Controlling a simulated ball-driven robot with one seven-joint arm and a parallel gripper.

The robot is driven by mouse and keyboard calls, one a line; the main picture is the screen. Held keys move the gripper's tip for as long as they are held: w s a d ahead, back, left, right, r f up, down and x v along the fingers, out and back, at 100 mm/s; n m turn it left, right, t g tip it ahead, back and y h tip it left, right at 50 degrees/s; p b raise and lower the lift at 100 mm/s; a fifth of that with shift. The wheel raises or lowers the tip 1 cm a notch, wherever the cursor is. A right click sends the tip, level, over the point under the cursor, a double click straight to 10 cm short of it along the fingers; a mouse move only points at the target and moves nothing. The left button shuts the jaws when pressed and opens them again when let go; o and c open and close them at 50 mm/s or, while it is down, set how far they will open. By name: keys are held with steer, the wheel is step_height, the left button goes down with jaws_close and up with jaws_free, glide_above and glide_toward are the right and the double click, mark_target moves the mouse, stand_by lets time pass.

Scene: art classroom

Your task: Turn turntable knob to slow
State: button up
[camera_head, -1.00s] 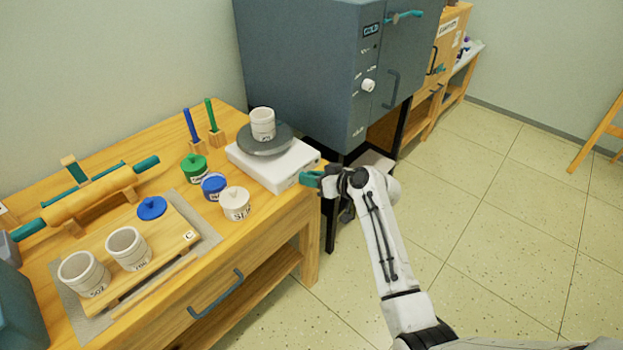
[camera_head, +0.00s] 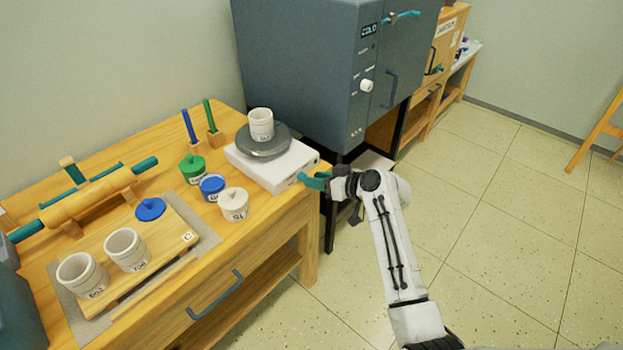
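The turntable is a white box (camera_head: 262,174) with a round dark grey wheel (camera_head: 264,141) on top, at the right end of the wooden table. A white labelled cup (camera_head: 261,124) stands upright on the wheel. My gripper (camera_head: 311,181), with teal fingertips, is at the turntable's front right side, close to or touching it. The knob itself cannot be made out; the fingers may cover it. The finger gap is too small to tell whether they are open or shut.
A grey kiln (camera_head: 300,75) with a white knob stands just behind the turntable. Lidded green (camera_head: 193,169), blue (camera_head: 212,188) and white (camera_head: 234,205) jars stand left of it. Two cups (camera_head: 126,250) stand further left.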

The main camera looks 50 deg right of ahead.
steer(key=a+v, duration=0.1)
steer(key=v, duration=0.7)
steer(key=shift+d, duration=0.45)
